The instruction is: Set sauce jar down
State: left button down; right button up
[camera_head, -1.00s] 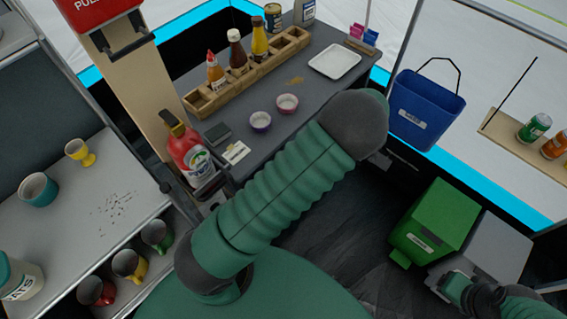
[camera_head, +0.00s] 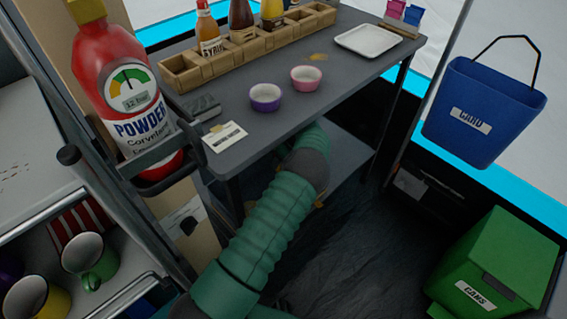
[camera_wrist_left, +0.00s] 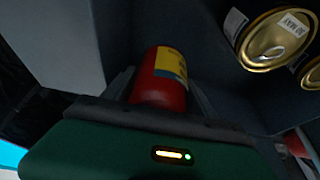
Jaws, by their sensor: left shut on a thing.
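The sauce jar, seen as a red cylinder with a yellow and blue label (camera_wrist_left: 160,88), is between the two fingers of my left gripper (camera_wrist_left: 163,80) in the left wrist view. The gripper is shut on it. I cannot tell whether the jar's far end touches a surface. In the head view my left arm reaches under the dark table (camera_head: 345,90), towards its lower shelf (camera_head: 346,170); the left gripper and jar are hidden there. My right gripper is not in view.
Gold-coloured cans (camera_wrist_left: 270,42) stand close by at the upper right of the wrist view. A wooden bottle rack (camera_head: 215,65), two small bowls (camera_head: 265,96) and a white tray (camera_head: 368,41) are on the tabletop. A red extinguisher (camera_head: 115,90) hangs left.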

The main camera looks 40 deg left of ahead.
pick_arm(q)
jog(key=shift+a, duration=0.15)
jog(key=shift+w+d+r, duration=0.1)
jog(key=shift+d, duration=0.1)
jog(key=shift+d+f+b, duration=0.35)
jog(key=shift+b, duration=0.4)
jog(key=f+b, duration=0.2)
jog(key=f, duration=0.1)
jog(key=f+b, duration=0.1)
jog(key=f, duration=0.1)
jog(key=shift+a, duration=0.35)
jog(key=shift+f+b, duration=0.25)
jog(key=shift+b, duration=0.1)
jog(key=shift+d+r, duration=0.1)
jog(key=shift+d, duration=0.1)
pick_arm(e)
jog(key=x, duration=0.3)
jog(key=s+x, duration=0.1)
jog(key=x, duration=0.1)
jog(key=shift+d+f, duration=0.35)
pick_arm(q)
jog(key=shift+a, duration=0.1)
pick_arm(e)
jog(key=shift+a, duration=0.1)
pick_arm(q)
jog(key=shift+f, duration=0.55)
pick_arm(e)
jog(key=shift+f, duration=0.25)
